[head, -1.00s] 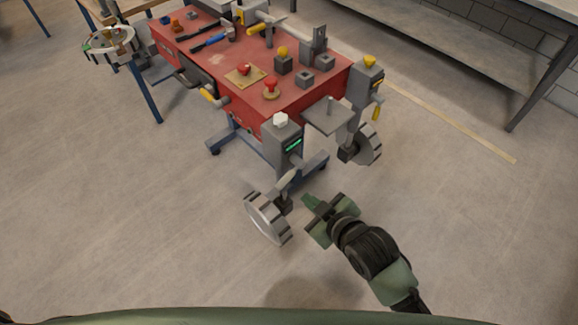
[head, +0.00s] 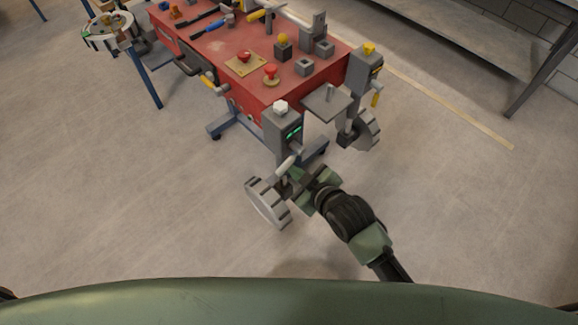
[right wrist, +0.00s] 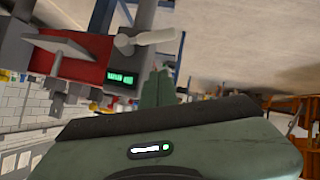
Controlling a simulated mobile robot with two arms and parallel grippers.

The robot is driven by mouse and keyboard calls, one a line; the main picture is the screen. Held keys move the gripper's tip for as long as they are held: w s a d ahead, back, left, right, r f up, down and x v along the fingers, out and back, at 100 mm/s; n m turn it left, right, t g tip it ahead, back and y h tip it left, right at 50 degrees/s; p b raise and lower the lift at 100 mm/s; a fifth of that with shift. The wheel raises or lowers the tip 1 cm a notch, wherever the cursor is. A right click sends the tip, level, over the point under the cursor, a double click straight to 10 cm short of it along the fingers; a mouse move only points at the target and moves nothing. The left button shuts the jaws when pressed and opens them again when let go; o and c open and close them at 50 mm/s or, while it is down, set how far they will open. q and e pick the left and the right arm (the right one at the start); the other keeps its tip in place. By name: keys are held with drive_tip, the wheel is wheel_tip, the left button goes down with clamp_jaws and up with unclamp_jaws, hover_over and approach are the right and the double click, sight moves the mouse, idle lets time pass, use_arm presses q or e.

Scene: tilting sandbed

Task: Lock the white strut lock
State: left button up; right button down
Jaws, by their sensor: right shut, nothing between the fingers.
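The near grey strut post (head: 283,133) stands at the red sandbed's front corner. It has a white knob (head: 281,107) on top and a lit green display. A white lever (head: 289,161) sticks out low on this post. It also shows in the right wrist view (right wrist: 152,38), pointing right from its pivot. I take it to be the white strut lock. My right gripper (head: 297,178) is shut and empty, just below and beside the lever. Whether they touch I cannot tell. My left gripper is not in view.
A toothed grey wheel (head: 268,203) sits just left of my right gripper. A second post with a yellow knob (head: 369,48) and a grey plate (head: 324,103) stand to the right. The red sandbed (head: 225,45) carries several blocks and buttons. The floor in front is clear.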

sight(289, 162)
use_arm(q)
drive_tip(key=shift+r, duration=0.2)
use_arm(e)
drive_tip(key=w+a+f, duration=0.2)
drive_tip(key=w+f, duration=0.3)
drive_tip(key=f, duration=0.1)
drive_tip(key=shift+w+f, duration=0.15)
drive_tip(key=shift+f, duration=0.05)
